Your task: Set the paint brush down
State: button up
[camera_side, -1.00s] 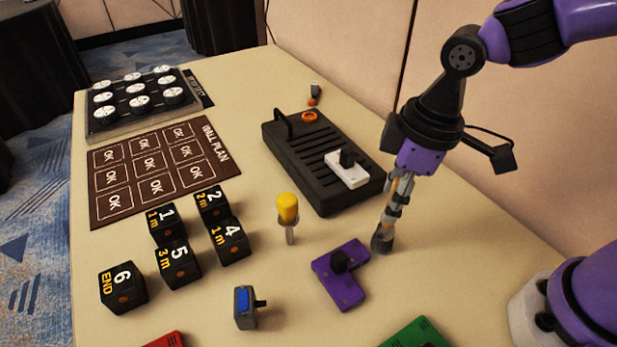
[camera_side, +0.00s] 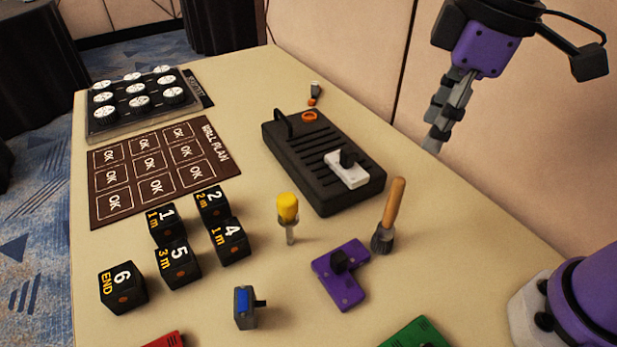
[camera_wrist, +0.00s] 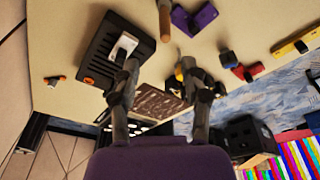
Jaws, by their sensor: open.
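The paint brush (camera_side: 391,215) stands upright on its dark bristles on the table, with its wooden handle pointing up and tilted slightly right. It is to the right of the black ribbed box and behind the purple L-shaped piece. My gripper (camera_side: 437,142) is up and to the right of the brush, clear of it and empty. In the wrist view the gripper's fingers (camera_wrist: 160,98) are spread apart with nothing between them, and the brush's handle (camera_wrist: 165,22) shows at the top, beyond the fingertips.
Close to the brush are the black box (camera_side: 290,160), the purple piece (camera_side: 338,285) and a yellow-handled tool (camera_side: 288,212). Numbered black cubes (camera_side: 178,265) and the wall plan board (camera_side: 195,185) lie left. A green piece (camera_side: 418,336) is at the front. The right wall stands close.

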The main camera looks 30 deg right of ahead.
jog(key=s+d+f+m+t+h, duration=0.1)
jog(key=s+d+f+m+t, duration=0.2)
jog(key=d+m, duration=0.5)
jog(key=shift+d+f+t, duration=0.5)
jog(key=shift+d+f, duration=0.1)
jog(key=shift+d, duration=0.4)
